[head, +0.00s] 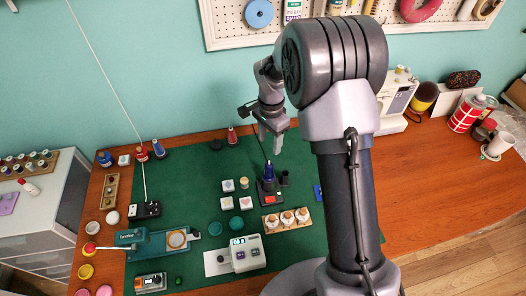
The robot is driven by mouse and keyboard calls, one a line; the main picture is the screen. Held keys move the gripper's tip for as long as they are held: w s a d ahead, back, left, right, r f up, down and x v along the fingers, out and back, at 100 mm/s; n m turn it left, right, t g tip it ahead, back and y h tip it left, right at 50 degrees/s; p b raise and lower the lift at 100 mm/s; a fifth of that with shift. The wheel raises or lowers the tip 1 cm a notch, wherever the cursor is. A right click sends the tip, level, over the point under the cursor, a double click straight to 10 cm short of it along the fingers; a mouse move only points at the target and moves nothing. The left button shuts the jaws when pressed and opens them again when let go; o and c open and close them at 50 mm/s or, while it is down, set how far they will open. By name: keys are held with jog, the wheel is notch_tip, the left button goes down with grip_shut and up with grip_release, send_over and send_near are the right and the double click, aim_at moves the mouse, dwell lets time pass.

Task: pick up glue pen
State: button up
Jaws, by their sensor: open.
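A slim dark-blue upright item (268,170), which looks like the glue pen, stands in a dark holder (270,196) with a small red panel, on the green mat. I cannot be sure of its identity at this size. My gripper (271,142) points down above and behind it, with its light fingers apart and nothing seen between them. The fingers and the pen look clear of each other, though the depth between them is hard to judge.
Small picture tiles (227,186) and a wooden rack with white-topped jars (287,221) stand close to the holder. A sewing machine (396,98) stands right. The wooden table's right side (440,190) is mostly clear.

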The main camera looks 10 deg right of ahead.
aim_at(269, 170)
notch_tip(269, 170, down, 12)
jog(key=shift+s+d+r+b, duration=0.15)
jog(key=shift+r+b, duration=0.05)
jog(key=shift+b, duration=1)
jog(key=f+b, duration=0.1)
jog(key=f, duration=0.4)
jog(key=shift+w, duration=0.2)
jog(key=shift+c, duration=0.2)
grip_shut()
jog(key=shift+r, duration=0.1)
